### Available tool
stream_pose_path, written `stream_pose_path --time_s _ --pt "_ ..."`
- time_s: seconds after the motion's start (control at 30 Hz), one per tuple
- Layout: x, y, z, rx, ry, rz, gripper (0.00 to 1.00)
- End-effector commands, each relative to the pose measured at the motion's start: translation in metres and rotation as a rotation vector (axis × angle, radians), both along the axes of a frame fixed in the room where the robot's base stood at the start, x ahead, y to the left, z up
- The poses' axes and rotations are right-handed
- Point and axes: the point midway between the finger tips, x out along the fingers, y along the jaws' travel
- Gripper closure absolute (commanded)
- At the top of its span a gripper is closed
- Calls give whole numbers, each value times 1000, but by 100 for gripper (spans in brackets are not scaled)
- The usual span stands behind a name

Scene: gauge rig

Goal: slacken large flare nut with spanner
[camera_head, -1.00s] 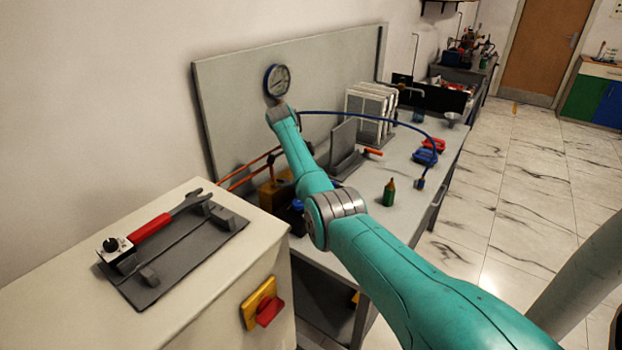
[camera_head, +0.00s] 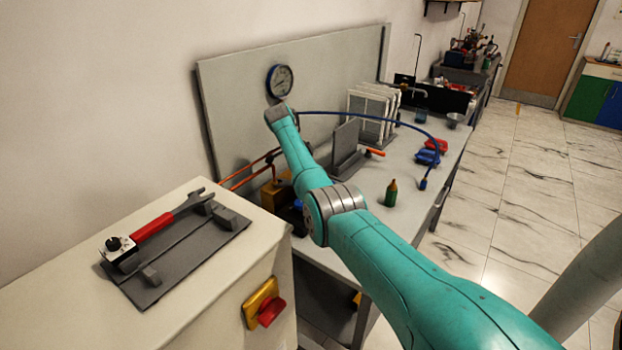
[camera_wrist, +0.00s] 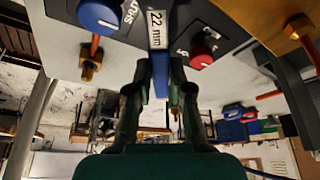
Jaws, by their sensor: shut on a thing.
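In the wrist view my gripper (camera_wrist: 161,72) is shut on a blue-handled spanner (camera_wrist: 159,88). A white "22 mm" label (camera_wrist: 156,29) shows on it just beyond the fingertips; its far end is cut off by the top edge. One brass hex fitting (camera_wrist: 91,62) is at the left under a blue knob, and another (camera_wrist: 297,27) is at the upper right. I cannot tell which is the large flare nut, or whether the spanner touches either. In the head view my arm hides the gripper and held spanner.
A red-handled spanner (camera_head: 153,228) lies on a grey holder (camera_head: 180,265) on the left cabinet. A gauge (camera_head: 280,81) is on the back panel. A blue hose (camera_head: 385,118) arches over the bench. A green bottle (camera_head: 391,193) stands near my arm. A red knob (camera_wrist: 202,55) shows in the wrist view.

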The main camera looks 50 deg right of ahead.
Motion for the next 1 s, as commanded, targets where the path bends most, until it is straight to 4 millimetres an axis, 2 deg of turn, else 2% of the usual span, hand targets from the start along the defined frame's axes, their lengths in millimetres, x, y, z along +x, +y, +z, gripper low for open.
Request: stream_pose_path --time_s 0.8,0.83,0.9,1.0 --pt "7 6 1 -1 -1 -1 100" --pt "7 6 1 -1 -1 -1 85" --pt "7 6 1 -1 -1 -1 100" --pt "7 6 1 -1 -1 -1 100"
